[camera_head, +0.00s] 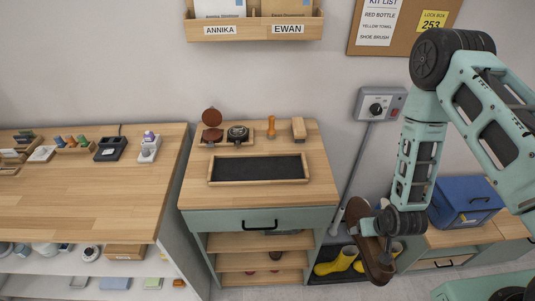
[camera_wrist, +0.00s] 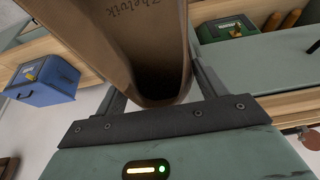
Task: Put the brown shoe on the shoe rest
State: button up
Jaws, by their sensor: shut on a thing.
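The brown shoe (camera_head: 368,245) hangs tilted, roughly upright on end, in my gripper (camera_head: 382,226), right of the cabinet and below its top. In the wrist view the shoe (camera_wrist: 120,40) fills the top middle, its opening facing the camera. My gripper (camera_wrist: 162,90) is shut on it, one finger at each side. The shoe rest looks to be the wood-framed tray with a dark mat (camera_head: 258,168) on the cabinet top. The mat is bare. The shoe is apart from it.
Behind the mat stand an open round tin (camera_head: 212,122), a dark tin (camera_head: 238,133), a wooden-handled tool (camera_head: 271,126) and a brush (camera_head: 298,129). Yellow boots (camera_head: 338,262) stand low beside the cabinet. A blue box (camera_head: 465,201) sits on the right bench. A workbench (camera_head: 90,200) lies left.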

jog(key=r+p, duration=0.2)
jog(key=r, duration=0.1)
jog(key=r+p, duration=0.2)
jog(key=r, duration=0.1)
jog(key=r+p, duration=0.2)
jog(key=r, duration=0.1)
jog(key=shift+w+a+p, duration=0.2)
jog(key=shift+a+p, duration=0.05)
jog(key=shift+p, duration=0.1)
jog(key=w+a+r+n+g+y, duration=0.1)
jog(key=w+a+r+n+y, duration=0.1)
jog(key=a+r+n, duration=0.8)
jog(key=shift+w+a+r+n+g+y, duration=0.3)
jog(key=shift+w+a+r+n+y, duration=0.1)
jog(key=shift+a+r+y, duration=0.5)
jog(key=r+n, duration=0.1)
jog(key=r+n+g, duration=0.1)
jog(key=r+n, duration=0.2)
jog(key=shift+s+a+y, duration=0.2)
jog(key=shift+s+y, duration=0.1)
jog(key=shift+s, duration=0.05)
jog(key=r+n, duration=0.1)
jog(key=r+n+g, duration=0.1)
jog(key=r+n, duration=0.1)
jog(key=shift+d+g, duration=0.3)
